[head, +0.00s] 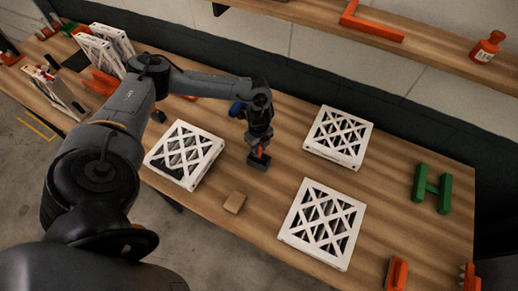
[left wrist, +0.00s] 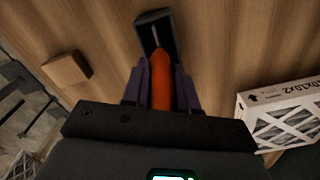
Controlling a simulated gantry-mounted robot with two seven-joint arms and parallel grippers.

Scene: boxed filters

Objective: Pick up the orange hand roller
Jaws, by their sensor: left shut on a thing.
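The hand roller (head: 259,161) is in the middle of the table in the head view, with a dark block-like head and an orange handle. My left gripper (head: 260,145) points down over it and is shut on the orange handle. In the left wrist view the orange handle (left wrist: 161,82) sits between the two fingers of the left gripper (left wrist: 161,88), and the dark head extends beyond them. I cannot tell whether the roller touches the table. My right gripper is in neither view.
White-framed filters lie left (head: 185,154), right (head: 338,137) and front right (head: 321,222) of the roller. A small tan block (head: 234,202) lies in front. A green H-shaped piece (head: 432,188) and an orange tool (head: 396,273) lie at the right. Bare wood surrounds the roller.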

